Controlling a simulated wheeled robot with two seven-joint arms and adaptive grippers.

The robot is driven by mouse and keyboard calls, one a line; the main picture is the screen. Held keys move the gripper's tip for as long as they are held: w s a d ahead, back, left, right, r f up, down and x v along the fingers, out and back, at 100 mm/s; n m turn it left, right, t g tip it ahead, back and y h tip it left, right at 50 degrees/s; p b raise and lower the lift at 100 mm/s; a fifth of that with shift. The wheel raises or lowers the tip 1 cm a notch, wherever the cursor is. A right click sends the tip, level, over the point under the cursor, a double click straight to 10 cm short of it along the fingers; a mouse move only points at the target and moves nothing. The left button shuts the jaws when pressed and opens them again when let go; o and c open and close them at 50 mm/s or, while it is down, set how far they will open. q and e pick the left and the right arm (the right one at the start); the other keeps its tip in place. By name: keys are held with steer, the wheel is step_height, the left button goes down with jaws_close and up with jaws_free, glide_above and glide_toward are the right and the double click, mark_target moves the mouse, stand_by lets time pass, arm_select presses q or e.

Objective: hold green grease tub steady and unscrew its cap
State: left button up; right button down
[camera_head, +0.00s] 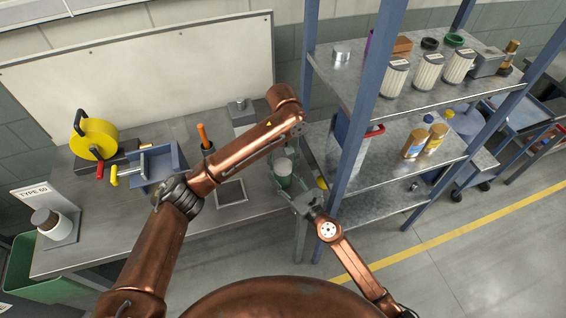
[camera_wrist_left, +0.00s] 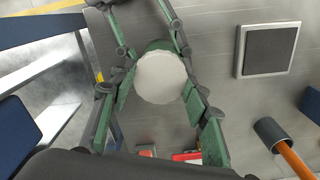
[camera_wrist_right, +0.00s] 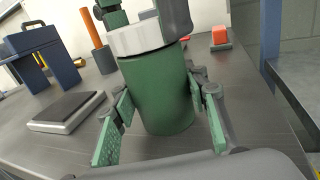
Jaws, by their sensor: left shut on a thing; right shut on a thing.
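The green grease tub (camera_head: 284,182) stands upright on the grey workbench near its right end. Its white cap (camera_wrist_left: 162,77) is on top and fills the space between my left fingers. My left gripper (camera_head: 284,154) reaches down from above and is shut on the cap. In the right wrist view the green tub body (camera_wrist_right: 160,95) sits between the pads of my right gripper (camera_wrist_right: 162,120), which is shut on it from the side. The white cap also shows there (camera_wrist_right: 142,37), with left finger parts beside it. I cannot tell whether the cap has turned.
A blue-posted shelf rack (camera_head: 350,130) stands close on the right. An orange-handled tool in a dark holder (camera_head: 206,142) and a flat square plate (camera_head: 231,192) are on the bench to the left. Further left are a blue fixture (camera_head: 160,165) and a yellow reel (camera_head: 95,139).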

mark_target(283, 165)
arm_select(q)
steer(key=shift+r, duration=0.15)
steer(key=shift+r, duration=0.95)
steer(key=shift+r, duration=2)
arm_select(e)
steer(key=c, duration=1.1)
jaws_free()
